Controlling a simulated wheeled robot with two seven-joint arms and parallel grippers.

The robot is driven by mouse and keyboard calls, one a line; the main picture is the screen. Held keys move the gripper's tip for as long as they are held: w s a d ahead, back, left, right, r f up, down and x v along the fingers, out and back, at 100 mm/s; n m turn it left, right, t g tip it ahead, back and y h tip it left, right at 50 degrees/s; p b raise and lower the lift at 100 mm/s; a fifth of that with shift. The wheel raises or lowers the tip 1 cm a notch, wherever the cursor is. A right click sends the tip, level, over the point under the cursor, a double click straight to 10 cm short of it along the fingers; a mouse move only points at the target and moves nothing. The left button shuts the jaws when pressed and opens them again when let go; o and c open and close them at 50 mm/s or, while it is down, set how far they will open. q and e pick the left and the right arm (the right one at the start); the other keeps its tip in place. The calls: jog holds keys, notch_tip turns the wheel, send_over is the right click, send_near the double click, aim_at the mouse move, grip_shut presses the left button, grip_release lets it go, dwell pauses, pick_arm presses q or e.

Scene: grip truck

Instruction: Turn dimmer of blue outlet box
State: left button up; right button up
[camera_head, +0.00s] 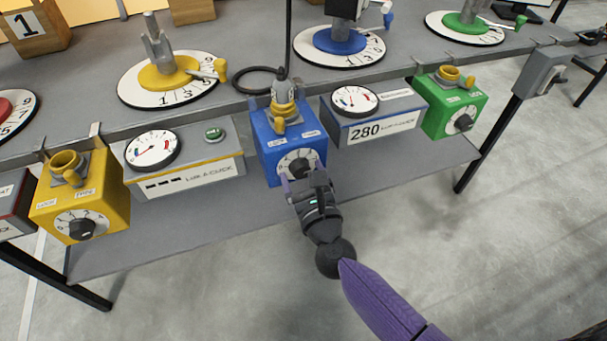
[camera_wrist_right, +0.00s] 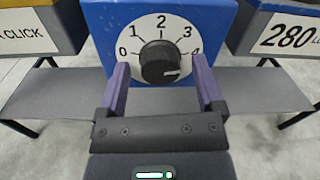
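The blue outlet box (camera_head: 278,139) hangs at the front edge of the table, with a yellow connector (camera_head: 282,110) on its top. Its black dimmer knob (camera_wrist_right: 160,62) sits on a white dial (camera_wrist_right: 186,28) numbered 0 to 4; the knob's white mark points right, towards 4. My right gripper (camera_head: 303,176) is in front of the dial. In the right wrist view its two purple fingers (camera_wrist_right: 160,78) are open, one on each side of the knob, with visible gaps to it. In the head view the gripper partly hides the dial. My left gripper is not in view.
A yellow outlet box (camera_head: 98,199) hangs at the left and a green one (camera_head: 446,113) at the right. Meter boxes with gauges, one reading 280 (camera_head: 402,104), flank the blue box. A grey lower shelf (camera_head: 200,216) runs beneath. Floor in front is clear.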

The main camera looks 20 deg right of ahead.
jog(key=c, duration=0.7)
grip_shut()
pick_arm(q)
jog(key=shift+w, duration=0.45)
